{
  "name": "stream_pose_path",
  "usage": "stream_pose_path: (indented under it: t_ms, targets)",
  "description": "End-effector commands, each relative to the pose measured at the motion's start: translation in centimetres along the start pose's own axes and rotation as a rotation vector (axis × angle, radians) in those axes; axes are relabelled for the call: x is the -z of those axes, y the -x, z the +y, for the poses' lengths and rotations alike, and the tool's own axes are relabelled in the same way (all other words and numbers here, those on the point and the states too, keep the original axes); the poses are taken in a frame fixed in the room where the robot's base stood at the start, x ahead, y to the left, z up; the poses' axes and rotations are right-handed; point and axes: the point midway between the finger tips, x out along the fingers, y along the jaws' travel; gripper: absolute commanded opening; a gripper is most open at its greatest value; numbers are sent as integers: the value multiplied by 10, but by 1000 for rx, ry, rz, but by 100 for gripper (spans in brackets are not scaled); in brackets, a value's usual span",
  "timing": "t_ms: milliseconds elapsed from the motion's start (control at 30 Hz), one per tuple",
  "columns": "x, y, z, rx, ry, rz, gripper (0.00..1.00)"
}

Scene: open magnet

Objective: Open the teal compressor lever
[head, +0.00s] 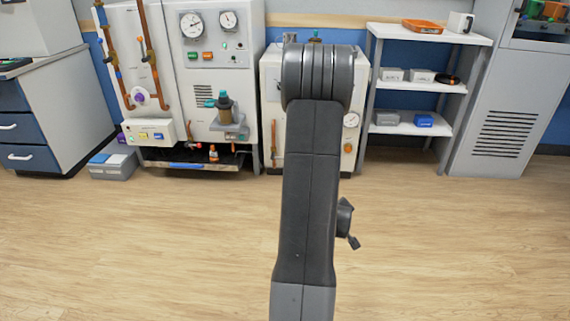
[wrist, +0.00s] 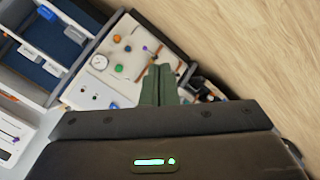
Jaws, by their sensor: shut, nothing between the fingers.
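In the head view a teal part (head: 222,99) tops a dark upright cylinder on a bracket at the front of a white machine, with a small teal piece sticking out to its left. A small teal-green piece (head: 315,37) also shows above the white unit behind my arm. I cannot tell for sure which is the compressor lever. In the wrist view my gripper (wrist: 160,70) is shut and empty, its two green-grey fingers side by side. It points toward a pale panel (wrist: 130,72) with a gauge and coloured knobs, apparently without touching. No teal lever is clear there.
The white machine (head: 176,92) has gauges, buttons and copper pipes. A white unit (head: 271,110) stands partly hidden behind my arm. A shelf rack (head: 430,32) and grey cabinet (head: 502,110) stand right, a drawer cabinet (head: 62,112) left. The wooden floor (head: 140,240) in front is clear.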

Motion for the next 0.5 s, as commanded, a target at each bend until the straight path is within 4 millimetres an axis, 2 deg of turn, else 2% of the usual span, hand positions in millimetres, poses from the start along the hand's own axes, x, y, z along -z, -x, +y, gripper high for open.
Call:
stream_pose_path:
  t_ms: [33, 200, 500]
  targets:
    - [-5, -18, -4, -17, 51, 3, 0]
    - [-18, -69, -12, -104, 239, 23, 0]
    - [-62, -142, -45, -266, 583, 9, 0]
